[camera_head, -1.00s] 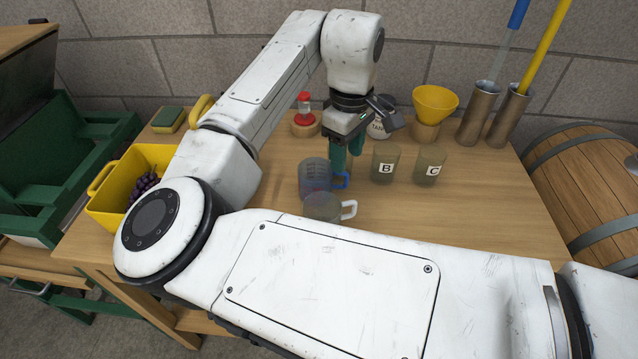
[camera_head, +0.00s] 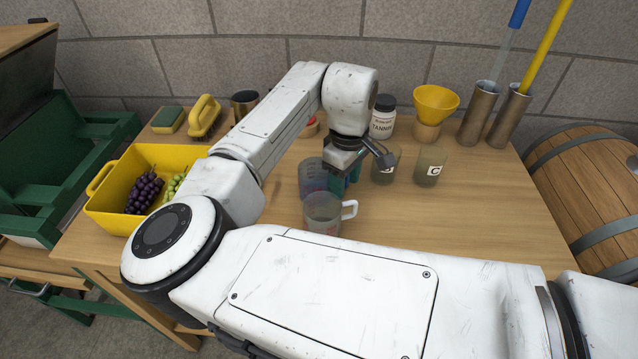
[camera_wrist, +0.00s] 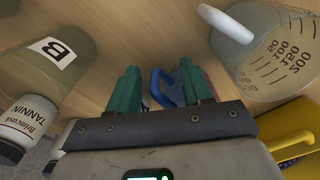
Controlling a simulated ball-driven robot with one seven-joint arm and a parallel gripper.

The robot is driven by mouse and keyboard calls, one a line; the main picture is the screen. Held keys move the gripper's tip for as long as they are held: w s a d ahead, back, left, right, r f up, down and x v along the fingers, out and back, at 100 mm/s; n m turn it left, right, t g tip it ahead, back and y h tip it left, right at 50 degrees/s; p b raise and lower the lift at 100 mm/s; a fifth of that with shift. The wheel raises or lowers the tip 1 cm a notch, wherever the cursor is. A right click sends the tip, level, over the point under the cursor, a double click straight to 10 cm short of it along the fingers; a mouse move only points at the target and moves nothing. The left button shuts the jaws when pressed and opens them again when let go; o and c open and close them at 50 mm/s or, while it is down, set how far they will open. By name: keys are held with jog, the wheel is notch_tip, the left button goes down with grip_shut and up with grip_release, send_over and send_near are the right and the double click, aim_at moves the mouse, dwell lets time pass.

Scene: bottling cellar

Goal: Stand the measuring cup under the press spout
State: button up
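A clear measuring cup with a blue handle stands on the table (camera_head: 312,180); its handle shows between my fingers in the wrist view (camera_wrist: 167,88). A second clear cup with a white handle (camera_head: 322,212) stands just in front of it; its printed scale shows in the wrist view (camera_wrist: 275,60). My gripper (camera_head: 344,183) is low, just right of the blue-handled cup. Its green fingers (camera_wrist: 160,88) are apart, with visible gaps around the blue handle. My wrist partly hides the fingers in the head view. I cannot make out a press spout.
Jars B (camera_head: 386,168) and C (camera_head: 430,166) stand right of my gripper, with the tannin jar (camera_head: 382,120) and yellow funnel (camera_head: 435,103) behind. A yellow tub (camera_head: 108,205) of grapes is at left. Green equipment (camera_head: 75,145) stands beyond it. The table's right front is clear.

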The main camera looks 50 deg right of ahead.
grip_shut()
jog(key=shift+r, duration=0.15)
dwell(0.4)
